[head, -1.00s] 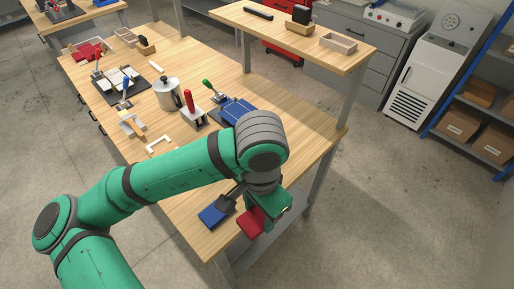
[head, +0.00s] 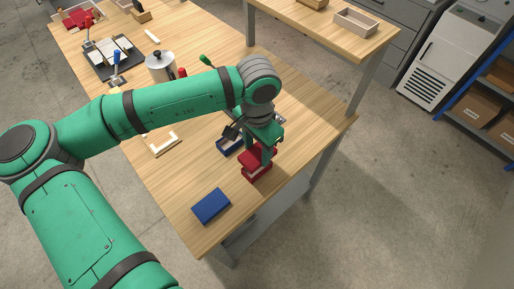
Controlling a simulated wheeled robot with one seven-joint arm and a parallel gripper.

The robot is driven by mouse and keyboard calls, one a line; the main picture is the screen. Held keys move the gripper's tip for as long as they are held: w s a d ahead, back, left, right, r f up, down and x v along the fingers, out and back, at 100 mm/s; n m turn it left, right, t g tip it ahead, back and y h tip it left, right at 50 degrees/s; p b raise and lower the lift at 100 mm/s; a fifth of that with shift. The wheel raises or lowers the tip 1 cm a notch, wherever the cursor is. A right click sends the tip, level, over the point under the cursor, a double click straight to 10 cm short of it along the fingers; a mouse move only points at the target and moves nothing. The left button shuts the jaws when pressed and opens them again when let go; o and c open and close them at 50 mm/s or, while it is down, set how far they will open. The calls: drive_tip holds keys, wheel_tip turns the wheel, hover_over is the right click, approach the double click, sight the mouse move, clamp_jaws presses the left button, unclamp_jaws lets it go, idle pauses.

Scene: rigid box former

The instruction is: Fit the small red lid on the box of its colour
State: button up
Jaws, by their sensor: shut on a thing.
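My gripper (head: 261,149) is shut on the red lid (head: 252,157) near the right edge of the wooden bench. The red box (head: 258,174) stands on the bench directly under the lid, with a pale strip showing between them. The lid looks slightly tilted. I cannot tell whether lid and box touch. The gripper hides part of the lid and the box's far side.
A flat blue piece (head: 211,206) lies at the bench's near corner. An open blue box (head: 230,146) stands just left of the red one. Bare bench lies between blue piece and bracket.

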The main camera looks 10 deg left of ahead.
drive_tip(key=shift+a+f, duration=0.1)
drive_tip(key=shift+f, duration=2.05)
drive_tip(key=shift+f, duration=1.45)
idle(0.5)
drive_tip(key=o, duration=1.1)
drive_tip(key=shift+r, duration=0.1)
wheel_tip(320, 180, up, 11)
drive_tip(key=shift+f, duration=0.2)
drive_tip(key=shift+s, duration=0.1)
